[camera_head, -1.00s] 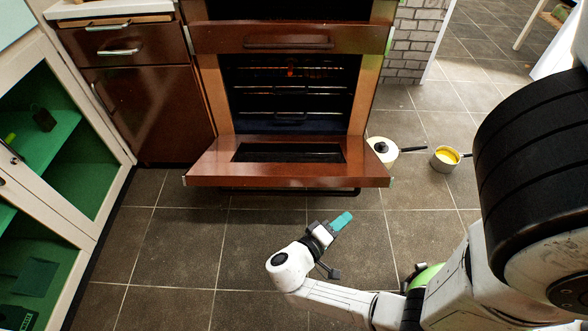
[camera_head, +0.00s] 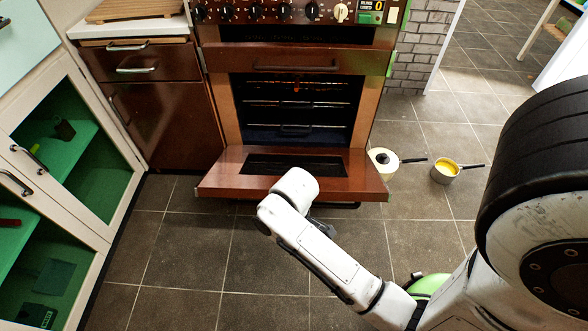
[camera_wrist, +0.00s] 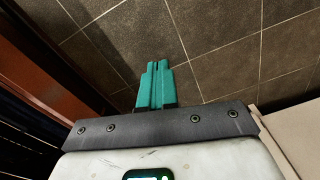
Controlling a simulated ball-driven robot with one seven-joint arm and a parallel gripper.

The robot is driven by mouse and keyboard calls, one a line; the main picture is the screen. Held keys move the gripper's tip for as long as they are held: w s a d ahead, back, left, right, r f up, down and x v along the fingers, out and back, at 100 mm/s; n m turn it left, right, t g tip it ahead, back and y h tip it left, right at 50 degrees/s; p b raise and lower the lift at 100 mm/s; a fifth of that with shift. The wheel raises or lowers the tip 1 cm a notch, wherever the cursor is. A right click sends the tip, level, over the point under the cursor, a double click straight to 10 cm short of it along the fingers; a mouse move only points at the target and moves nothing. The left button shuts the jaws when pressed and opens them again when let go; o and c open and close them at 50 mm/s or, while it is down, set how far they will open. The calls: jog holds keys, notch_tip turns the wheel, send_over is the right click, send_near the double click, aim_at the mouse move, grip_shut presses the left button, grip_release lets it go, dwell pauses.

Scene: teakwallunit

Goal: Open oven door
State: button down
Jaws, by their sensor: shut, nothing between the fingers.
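The oven door (camera_head: 225,180) is brown and hangs folded down, lying about flat in front of the oven. The oven cavity (camera_head: 295,108) behind it is open, with racks inside. My gripper (camera_wrist: 155,75) shows in the wrist view with its teal fingers together and nothing between them, over the tiled floor. The oven door's brown edge (camera_wrist: 40,75) is at the left of that view, apart from the fingers. In the head view my wrist covers part of the door's front edge, and the fingers are hidden behind the arm.
A white cabinet with green shelves (camera_head: 75,150) is at the left. The tiled floor (camera_head: 190,255) in front is clear.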

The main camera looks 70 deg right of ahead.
jog(key=w+d+r+n+t+y+p, duration=0.1)
jog(key=w+d+r+n+p, duration=0.1)
jog(key=d+r+p, duration=0.65)
jog(key=w+d+r+n+t+y+p, duration=0.15)
jog(key=d+r+p, duration=0.4)
jog(key=d, duration=0.65)
jog(key=b+x, duration=0.1)
jog(key=x, duration=0.2)
jog(key=b+x, duration=0.1)
jog(key=x, duration=0.3)
jog(key=s+b+x, duration=0.1)
jog(key=x, duration=0.3)
jog(key=shift+a+f, duration=0.15)
jog(key=shift+a, duration=0.2)
jog(key=shift+s+a+f+b, duration=0.1)
jog(key=shift+a+f+b, duration=0.3)
jog(key=shift+f, duration=0.4)
